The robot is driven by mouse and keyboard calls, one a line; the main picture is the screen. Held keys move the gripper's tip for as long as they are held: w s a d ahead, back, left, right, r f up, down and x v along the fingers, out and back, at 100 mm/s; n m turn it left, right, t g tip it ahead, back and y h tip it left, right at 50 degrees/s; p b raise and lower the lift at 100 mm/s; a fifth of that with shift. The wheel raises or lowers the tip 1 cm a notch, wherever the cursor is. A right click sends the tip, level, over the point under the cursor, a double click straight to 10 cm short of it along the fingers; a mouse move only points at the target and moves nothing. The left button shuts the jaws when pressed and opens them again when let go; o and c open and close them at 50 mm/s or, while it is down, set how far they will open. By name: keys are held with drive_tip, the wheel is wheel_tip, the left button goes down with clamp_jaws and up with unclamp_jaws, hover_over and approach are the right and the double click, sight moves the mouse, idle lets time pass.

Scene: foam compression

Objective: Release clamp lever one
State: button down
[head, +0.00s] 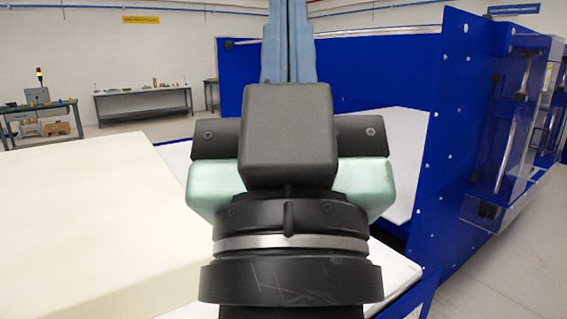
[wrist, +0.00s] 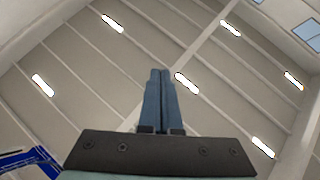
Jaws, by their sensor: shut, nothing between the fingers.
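My gripper (head: 289,40) points straight up in the middle of the head view, its two long blue fingers together and empty. It also shows in the wrist view (wrist: 160,75), against the ceiling, touching nothing. I cannot identify clamp lever one for sure. On the right side of the blue machine (head: 455,130), a silver bar with dark ends (head: 512,135) stands behind a clear panel. It may be a lever, but its label or number cannot be read. My gripper is well apart from it. My arm hides part of the machine's middle.
A large cream foam block (head: 80,225) fills the left foreground. A white surface (head: 405,150) lies inside the blue machine. The machine's upright blue plate stands right of my arm. Workbenches (head: 143,92) stand far back left. Open floor (head: 515,260) shows at the lower right.

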drive_tip(key=w+d+f+m+g+p, duration=0.1)
drive_tip(key=w+d+f+m+g, duration=0.15)
drive_tip(key=f, duration=0.75)
drive_tip(key=w+d+f+m+g, duration=0.1)
drive_tip(key=w+f+m+g, duration=0.25)
drive_tip(key=f, duration=0.55)
drive_tip(key=w+d+f+m+g+p, duration=0.15)
drive_tip(key=w+f, duration=0.25)
drive_tip(key=f, duration=0.6)
drive_tip(key=s+d+f+m+g, duration=0.1)
drive_tip(key=s+f+m+g, duration=0.4)
drive_tip(key=f, duration=0.7)
drive_tip(key=s+d+f+m+g+p, duration=0.1)
drive_tip(key=s+f+m, duration=0.2)
drive_tip(key=s+f, duration=0.55)
drive_tip(key=s+f+m+g, duration=0.3)
drive_tip(key=s+f+m, duration=0.1)
drive_tip(key=f, duration=1)
drive_tip(key=shift+n+h, duration=0.25)
drive_tip(key=shift+h, duration=0.05)
drive_tip(key=x, duration=1)
drive_tip(key=shift+w+r, duration=0.15)
drive_tip(key=shift+r, duration=0.1)
drive_tip(key=shift+w+d+r+p, duration=0.1)
drive_tip(key=shift+w+r+p, duration=0.1)
drive_tip(key=shift+w, duration=0.4)
drive_tip(key=shift+w+d+r+p, duration=0.1)
drive_tip(key=shift+w+p, duration=0.05)
drive_tip(key=shift+w, duration=1.25)
